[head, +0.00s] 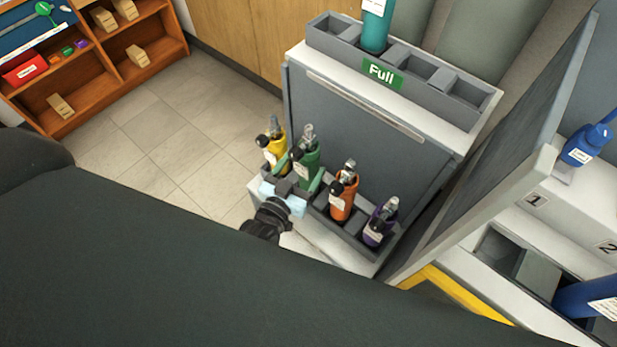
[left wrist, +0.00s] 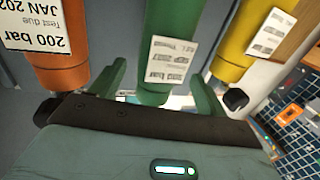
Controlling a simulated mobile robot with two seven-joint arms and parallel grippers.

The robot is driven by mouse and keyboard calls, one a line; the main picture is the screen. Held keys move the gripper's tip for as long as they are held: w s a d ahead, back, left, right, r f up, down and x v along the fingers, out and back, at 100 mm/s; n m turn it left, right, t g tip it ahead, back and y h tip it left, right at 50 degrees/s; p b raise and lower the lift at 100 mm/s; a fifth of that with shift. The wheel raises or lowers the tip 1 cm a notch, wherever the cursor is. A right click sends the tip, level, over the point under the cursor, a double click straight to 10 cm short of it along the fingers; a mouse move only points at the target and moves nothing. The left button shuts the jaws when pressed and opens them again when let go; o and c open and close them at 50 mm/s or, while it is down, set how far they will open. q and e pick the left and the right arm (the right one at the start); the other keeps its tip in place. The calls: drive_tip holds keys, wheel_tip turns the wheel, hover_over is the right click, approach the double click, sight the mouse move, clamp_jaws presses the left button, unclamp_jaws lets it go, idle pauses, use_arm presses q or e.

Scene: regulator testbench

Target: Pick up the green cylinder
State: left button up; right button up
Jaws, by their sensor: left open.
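The green cylinder (head: 308,168) stands upright in the lower rack of the cabinet, with a regulator on top and a white label. In the left wrist view, the green cylinder (left wrist: 170,45) is between the two green fingers of my left gripper (left wrist: 158,88). In the head view my left gripper (head: 299,177) is at the front of the cylinder, one finger on each side. It is open, with gaps visible beside the cylinder. The lower end of the cylinder is partly hidden by the gripper. My right gripper is not in view.
A yellow cylinder (head: 276,150) stands close on the left; orange (head: 343,198) and purple (head: 378,226) ones stand to the right in the same rack. A teal cylinder (head: 376,30) stands in the upper rack marked Full (head: 382,74). A large panel (head: 500,170) rises at right.

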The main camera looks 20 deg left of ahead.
sight(309, 155)
use_arm(q)
drive_tip(key=shift+w+d+r, duration=0.1)
drive_tip(key=shift+w+d, duration=0.05)
drive_tip(key=shift+w, duration=0.8)
drive_tip(key=shift+w+d, duration=0.15)
drive_tip(key=shift+w, duration=0.8)
drive_tip(key=shift+c, duration=0.2)
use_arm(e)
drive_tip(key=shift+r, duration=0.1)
use_arm(q)
drive_tip(key=c, duration=1)
drive_tip(key=shift+r, duration=0.2)
drive_tip(key=shift+c, duration=0.9)
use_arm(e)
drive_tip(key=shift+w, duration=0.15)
use_arm(q)
drive_tip(key=shift+w+r, duration=0.1)
